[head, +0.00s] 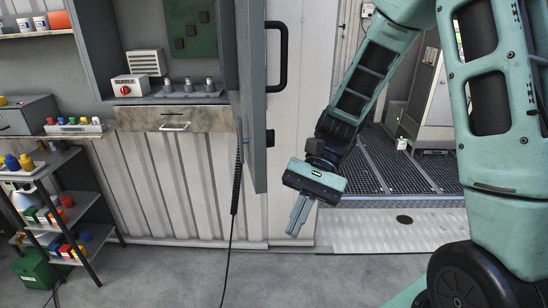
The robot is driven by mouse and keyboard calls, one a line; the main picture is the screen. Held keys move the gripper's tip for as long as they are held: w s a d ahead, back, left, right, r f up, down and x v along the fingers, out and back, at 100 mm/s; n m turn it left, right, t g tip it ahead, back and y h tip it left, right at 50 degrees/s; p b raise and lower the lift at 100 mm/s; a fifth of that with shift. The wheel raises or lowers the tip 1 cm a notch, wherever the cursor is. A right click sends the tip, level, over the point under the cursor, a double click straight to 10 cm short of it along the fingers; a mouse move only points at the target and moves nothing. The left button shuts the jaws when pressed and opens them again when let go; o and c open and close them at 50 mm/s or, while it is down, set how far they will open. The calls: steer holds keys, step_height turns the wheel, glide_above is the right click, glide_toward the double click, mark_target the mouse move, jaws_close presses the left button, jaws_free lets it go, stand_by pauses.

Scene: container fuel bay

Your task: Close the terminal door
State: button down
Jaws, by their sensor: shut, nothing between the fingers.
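The terminal door (258,120) is a grey panel at the right side of the terminal cabinet (92,45). It stands open, seen almost edge-on, so the cabinet's inside shows to its left. A black bar handle (283,58) is on the door's right-hand face, near the top of the view. A small dark latch (270,137) sits lower on its edge. My gripper (299,218) is to the right of the door and below its handle. Its fingers are shut, empty, pointing down and apart from the door.
The cabinet holds a red-and-white switch unit (130,86) and a green board (190,28). A drawer (172,119) is below. A black cable (236,185) hangs beside the door. A shelf rack (65,205) stands at left. The grey floor (180,275) in front is mostly clear.

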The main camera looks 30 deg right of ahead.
steer(key=w+d+r+m+t+y+p, duration=0.1)
steer(key=w+d+r+m+t+y, duration=0.1)
steer(key=w+d+m+t+y, duration=0.45)
steer(key=w+d+r+m+t+y+p, duration=0.2)
steer(key=d+m+t, duration=0.3)
steer(key=d, duration=0.4)
steer(key=w+a+p, duration=0.2)
steer(key=a, duration=0.4)
steer(key=w+a+g+p, duration=0.1)
steer(key=a+p, duration=0.2)
steer(key=a, duration=0.4)
steer(key=shift+w+a+f, duration=0.2)
steer(key=shift+w+a, duration=0.05)
steer(key=shift+w, duration=0.1)
steer(key=shift+m+g+h, duration=0.25)
